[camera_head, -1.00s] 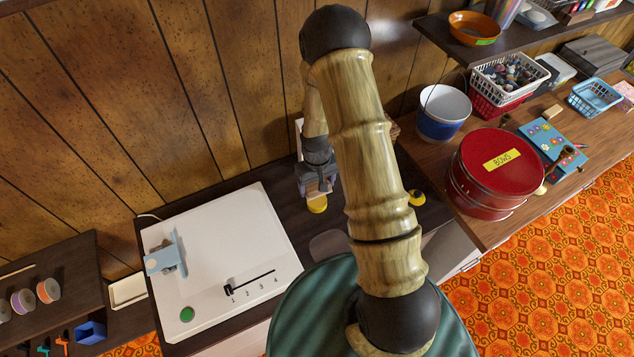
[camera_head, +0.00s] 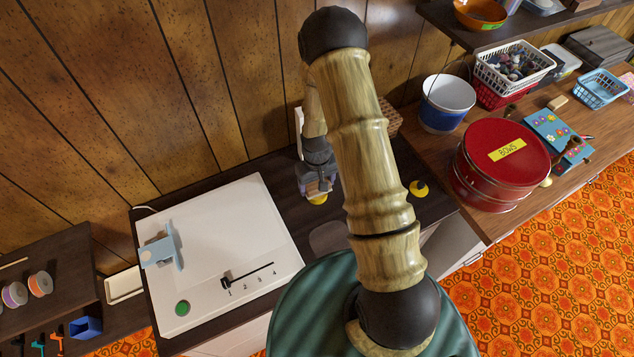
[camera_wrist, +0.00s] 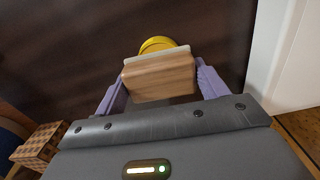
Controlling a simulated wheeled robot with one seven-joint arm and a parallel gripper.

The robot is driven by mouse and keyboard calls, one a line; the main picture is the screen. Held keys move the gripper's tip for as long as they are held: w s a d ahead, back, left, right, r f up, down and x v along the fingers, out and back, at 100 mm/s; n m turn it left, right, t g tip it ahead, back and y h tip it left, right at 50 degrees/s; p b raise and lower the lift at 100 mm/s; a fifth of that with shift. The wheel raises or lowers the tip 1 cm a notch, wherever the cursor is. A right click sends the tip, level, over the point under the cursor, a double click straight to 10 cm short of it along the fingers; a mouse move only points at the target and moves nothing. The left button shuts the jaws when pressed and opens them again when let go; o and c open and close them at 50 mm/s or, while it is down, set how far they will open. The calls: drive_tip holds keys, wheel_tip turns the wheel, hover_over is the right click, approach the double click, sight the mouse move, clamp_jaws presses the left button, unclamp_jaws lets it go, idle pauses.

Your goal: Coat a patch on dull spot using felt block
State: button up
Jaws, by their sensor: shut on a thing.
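My gripper (camera_head: 318,181) is low over the dark tabletop, left of centre in the head view. In the wrist view its purple fingers (camera_wrist: 161,84) are shut on the felt block (camera_wrist: 160,80), a wooden block with a pale felt strip at its far edge. A round yellow thing (camera_wrist: 157,44) shows just beyond the felt; it also shows below the gripper in the head view (camera_head: 317,200). I cannot tell whether the felt touches it. A paler greyish patch (camera_head: 328,237), which looks like the dull spot, lies on the tabletop nearer me, partly hidden by my arm.
A white panel (camera_head: 225,240) with a slider and green button lies left. A yellow piece with a black knob (camera_head: 419,189) stands right of my arm. A checkered box (camera_head: 390,116) stands behind it. A red tin (camera_head: 500,165) and a blue-white bucket (camera_head: 446,104) are right.

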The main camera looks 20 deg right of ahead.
sight(317, 183)
drive_tip(key=shift+f+b, duration=0.4)
drive_tip(key=shift+f, duration=0.2)
idle(1.9)
drive_tip(key=shift+r+p, duration=2.5)
drive_tip(key=shift+r, duration=1.1)
drive_tip(key=shift+w+f+m, duration=0.65)
drive_tip(key=shift+f+m, duration=0.15)
drive_tip(key=shift+f, duration=0.05)
